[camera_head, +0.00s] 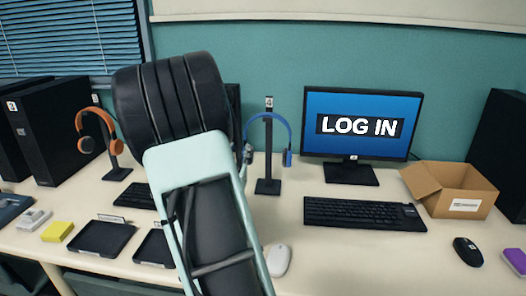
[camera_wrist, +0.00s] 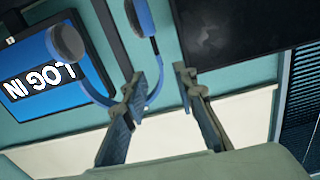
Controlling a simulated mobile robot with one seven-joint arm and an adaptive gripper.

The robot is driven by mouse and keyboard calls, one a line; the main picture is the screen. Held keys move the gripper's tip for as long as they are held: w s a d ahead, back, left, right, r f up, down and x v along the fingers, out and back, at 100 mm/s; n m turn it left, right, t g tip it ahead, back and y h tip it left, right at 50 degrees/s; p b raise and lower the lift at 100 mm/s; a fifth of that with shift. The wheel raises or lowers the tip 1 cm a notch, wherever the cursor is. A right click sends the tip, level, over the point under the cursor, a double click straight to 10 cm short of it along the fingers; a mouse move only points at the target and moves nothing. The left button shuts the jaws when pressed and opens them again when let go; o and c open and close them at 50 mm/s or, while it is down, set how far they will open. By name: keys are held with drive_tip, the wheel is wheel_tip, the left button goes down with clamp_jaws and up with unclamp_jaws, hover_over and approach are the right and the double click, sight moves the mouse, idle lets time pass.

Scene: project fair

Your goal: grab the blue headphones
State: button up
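The blue headphones (camera_head: 287,157) hang on a black stand (camera_head: 268,160) on the desk, left of the lit monitor. In the wrist view, which is upside down, the headphones (camera_wrist: 139,17) show their two ear cups at the top and the band curving below. My gripper (camera_wrist: 160,78) is open and empty. Its left finger overlaps the band in the picture, and part of the band shows between the fingers. I cannot tell whether they touch.
Orange headphones (camera_head: 86,144) hang on another stand at the left. A monitor (camera_head: 360,122) reading LOG IN, a keyboard (camera_head: 363,214) and an open cardboard box (camera_head: 452,190) stand to the right. A white mouse (camera_head: 278,260) lies in front. A dark screen (camera_wrist: 232,35) is close by.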

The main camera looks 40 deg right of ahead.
sight(245, 142)
drive_tip(key=x, duration=0.3)
drive_tip(key=f+x, duration=0.1)
drive_tip(key=x, duration=0.6)
drive_tip(key=shift+w+d+f+b, duration=0.1)
drive_tip(key=shift+d+f+b, duration=0.2)
drive_tip(key=shift+d+b, duration=0.1)
drive_tip(key=shift+a, duration=0.1)
clamp_jaws()
